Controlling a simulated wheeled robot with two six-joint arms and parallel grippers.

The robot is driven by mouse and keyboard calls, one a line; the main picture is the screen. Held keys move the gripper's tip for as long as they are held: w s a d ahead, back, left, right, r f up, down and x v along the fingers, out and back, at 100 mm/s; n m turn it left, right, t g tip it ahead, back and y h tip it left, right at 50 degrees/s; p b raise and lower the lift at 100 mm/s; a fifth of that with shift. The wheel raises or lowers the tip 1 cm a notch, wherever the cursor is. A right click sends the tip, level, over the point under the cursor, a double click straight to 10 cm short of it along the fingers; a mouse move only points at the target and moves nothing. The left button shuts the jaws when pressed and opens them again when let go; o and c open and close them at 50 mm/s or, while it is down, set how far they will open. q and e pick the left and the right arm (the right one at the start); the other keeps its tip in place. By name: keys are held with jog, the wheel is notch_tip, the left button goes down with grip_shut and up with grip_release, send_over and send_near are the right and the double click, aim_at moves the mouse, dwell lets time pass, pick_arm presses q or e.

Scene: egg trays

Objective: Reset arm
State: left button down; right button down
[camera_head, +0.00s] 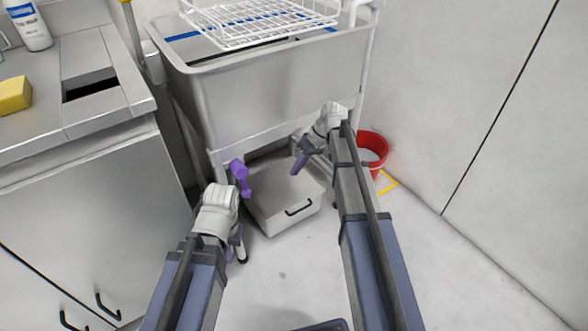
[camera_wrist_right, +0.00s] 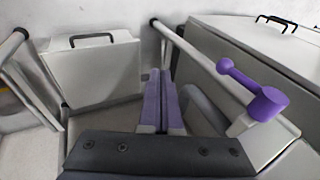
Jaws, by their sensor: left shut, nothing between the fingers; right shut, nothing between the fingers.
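My right gripper (camera_head: 297,166) reaches forward below the sink, above a pale grey box with a black handle. Its purple fingers also show in the right wrist view (camera_wrist_right: 160,76), pressed together with nothing between them. My left gripper (camera_head: 238,252) hangs low at the left, partly hidden behind its own wrist; it is shut and empty. Both arms are extended forward. A purple lever handle (camera_head: 240,176) sits at the sink's lower front between the two grippers; it also shows right of the fingers in the right wrist view (camera_wrist_right: 252,90).
The grey sink (camera_head: 265,95) carries a white wire rack (camera_head: 262,18). The grey box (camera_head: 280,215) stands on the floor beneath it. A red bucket (camera_head: 374,146) is close to my right forearm. A counter (camera_head: 95,110) with a yellow sponge (camera_head: 14,95) stands left. Floor at right is clear.

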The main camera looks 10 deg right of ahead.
jog(key=s+a+f+h, duration=0.1)
jog(key=s+a+h, duration=0.4)
jog(key=s, duration=0.8)
jog(key=s+a+f+h, duration=0.1)
jog(key=s+a+h, duration=0.1)
jog(key=s+a, duration=0.75)
notch_tip(320, 180, up, 37)
jog(key=s+d+p, duration=0.1)
jog(key=d+p, duration=0.1)
jog(key=p, duration=3.5)
jog(key=shift+s+g+p, duration=0.3)
jog(key=shift+s, duration=0.05)
